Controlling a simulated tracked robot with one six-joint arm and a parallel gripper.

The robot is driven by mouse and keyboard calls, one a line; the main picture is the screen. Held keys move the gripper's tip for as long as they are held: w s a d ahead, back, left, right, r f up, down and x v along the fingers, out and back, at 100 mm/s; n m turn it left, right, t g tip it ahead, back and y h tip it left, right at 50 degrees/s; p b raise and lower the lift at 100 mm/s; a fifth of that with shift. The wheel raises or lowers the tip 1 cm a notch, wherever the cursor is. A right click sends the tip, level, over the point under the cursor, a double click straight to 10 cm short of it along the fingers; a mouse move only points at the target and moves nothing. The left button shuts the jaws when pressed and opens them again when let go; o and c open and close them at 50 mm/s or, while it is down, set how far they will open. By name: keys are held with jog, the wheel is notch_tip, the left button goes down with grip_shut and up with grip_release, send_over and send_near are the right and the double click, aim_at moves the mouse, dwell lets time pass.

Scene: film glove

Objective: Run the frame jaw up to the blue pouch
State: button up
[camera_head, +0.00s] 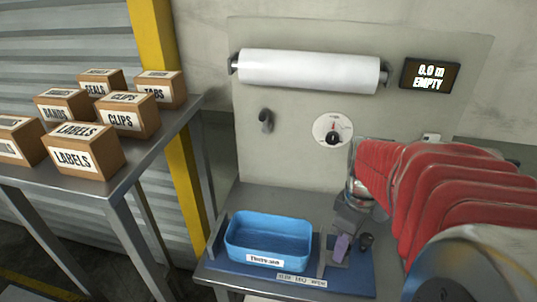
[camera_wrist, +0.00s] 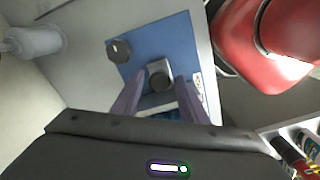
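A blue open-topped tray (camera_head: 268,243) with a white label on its front stands on a blue base plate (camera_head: 345,279). I see no separate blue pouch. A grey upright plate (camera_head: 326,254), perhaps the frame jaw, stands right of the tray. My gripper (camera_head: 342,248) points down over the right part of the plate, beside a dark knob (camera_head: 367,241). In the wrist view its two purple fingers (camera_wrist: 159,92) are apart, with a grey round-topped post (camera_wrist: 160,74) between or just beyond them. Contact cannot be told. A dark faceted knob (camera_wrist: 119,50) sits to the left.
A white film roll (camera_head: 310,70), a dial (camera_head: 333,130), a hook (camera_head: 265,121) and a display reading 0.0 m EMPTY (camera_head: 430,75) are on the wall panel. Several labelled boxes (camera_head: 88,152) stand on a metal table at left. My red-sleeved arm covers the right side.

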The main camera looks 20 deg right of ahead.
grip_shut()
